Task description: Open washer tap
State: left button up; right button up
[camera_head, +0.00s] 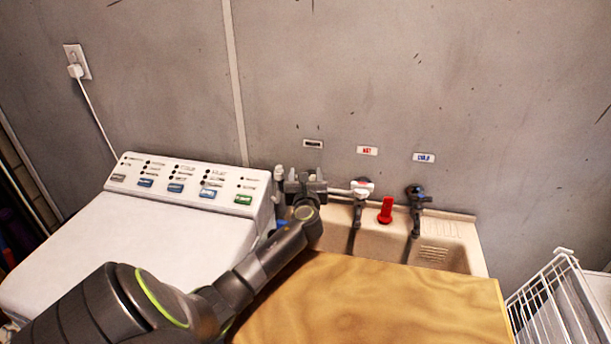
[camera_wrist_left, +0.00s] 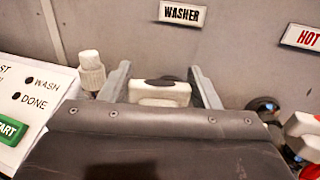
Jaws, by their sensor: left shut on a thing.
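The washer tap's white handle with a dark top (camera_wrist_left: 160,94) is between the two fingers of my left gripper (camera_wrist_left: 162,78) in the left wrist view. My left gripper (camera_head: 304,180) is shut on this handle, just right of the washing machine in the head view. The gripper body hides the lower part of the tap. A WASHER label (camera_wrist_left: 182,13) is on the wall above it; it also shows in the head view (camera_head: 313,144). My right gripper is in neither view.
The white washing machine (camera_head: 60,250) stands at left. Right of my gripper are the HOT tap (camera_head: 362,188), a red object (camera_head: 386,210) and a dark COLD tap (camera_head: 416,197) over the sink (camera_head: 466,235). A wooden board (camera_head: 400,305) lies in front; a white rack (camera_head: 560,300) is at right.

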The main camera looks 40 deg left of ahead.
pick_arm(q)
jog(key=n+g+y, duration=0.2)
jog(key=g, duration=0.1)
jog(key=shift+w+d+n+y, duration=0.1)
jog(key=shift+n+y, duration=0.2)
jog(key=shift+n, duration=0.1)
jog(key=n+g+y, duration=0.1)
jog(key=g, duration=0.1)
jog(key=n+g+y+b, duration=0.1)
jog(key=g, duration=0.1)
jog(key=shift+f+n, duration=0.1)
jog(key=shift+n, duration=0.3)
jog(key=n+g+b, duration=0.2)
jog(key=g, duration=0.2)
jog(key=shift+y, duration=0.4)
jog(key=shift+n+g+b, duration=1.25)
jog(key=shift+n+g, duration=0.15)
jog(key=shift+g, duration=0.5)
jog(key=o, duration=1)
jog(key=shift+r, duration=0.2)
